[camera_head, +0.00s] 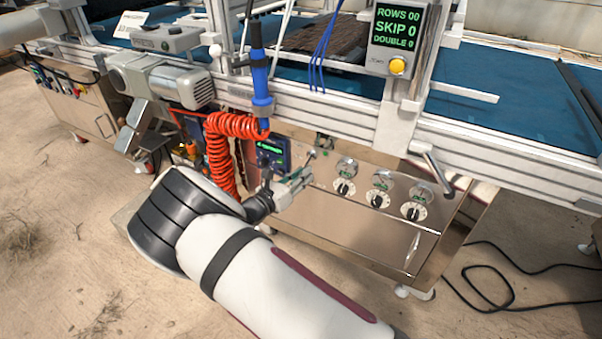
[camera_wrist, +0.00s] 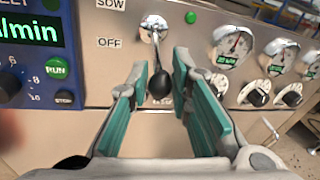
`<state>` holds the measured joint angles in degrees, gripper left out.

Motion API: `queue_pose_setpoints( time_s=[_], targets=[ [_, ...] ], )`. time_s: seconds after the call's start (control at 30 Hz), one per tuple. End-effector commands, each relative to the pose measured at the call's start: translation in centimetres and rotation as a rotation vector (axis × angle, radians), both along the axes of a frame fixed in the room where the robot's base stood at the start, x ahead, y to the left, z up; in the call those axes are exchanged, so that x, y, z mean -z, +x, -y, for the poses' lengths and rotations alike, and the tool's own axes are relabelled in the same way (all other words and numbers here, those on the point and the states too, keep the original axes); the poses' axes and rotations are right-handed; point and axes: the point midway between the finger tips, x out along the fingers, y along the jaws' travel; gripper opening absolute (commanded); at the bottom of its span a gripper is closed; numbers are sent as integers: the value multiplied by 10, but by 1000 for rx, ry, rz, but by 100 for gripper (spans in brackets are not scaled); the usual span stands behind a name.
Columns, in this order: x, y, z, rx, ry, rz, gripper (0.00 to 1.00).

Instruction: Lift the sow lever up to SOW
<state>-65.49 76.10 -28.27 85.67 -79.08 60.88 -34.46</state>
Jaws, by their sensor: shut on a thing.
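The sow lever (camera_wrist: 154,42) is a chrome arm with a black ball knob (camera_wrist: 160,86), on a steel panel in the wrist view. It hangs down from its chrome mount, with the knob toward me. A SOW label (camera_wrist: 110,4) is at upper left and an OFF label (camera_wrist: 109,43) below it. My gripper (camera_wrist: 160,72) has its two teal-padded fingers on either side of the lever near the knob, shut on it. In the head view my gripper (camera_head: 303,174) is at the panel, and the lever is small and partly hidden there.
A blue control box (camera_wrist: 32,50) with a green RUN button is close on the left. Gauges (camera_wrist: 231,45) and black knobs (camera_wrist: 254,94) are on the right. In the head view a coiled orange hose (camera_head: 218,150) hangs left of my gripper, and a conveyor frame (camera_head: 350,118) runs above.

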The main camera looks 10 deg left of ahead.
Motion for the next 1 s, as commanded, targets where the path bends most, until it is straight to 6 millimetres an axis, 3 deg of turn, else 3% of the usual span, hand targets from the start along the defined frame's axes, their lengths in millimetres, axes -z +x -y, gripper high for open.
queue_pose_setpoints(
  time_s=[0.53,1.0],
  targets=[
    [-35,-3,0,3,145,-379,0],
    [-50,2,1,1,249,-673,0]
  ],
)
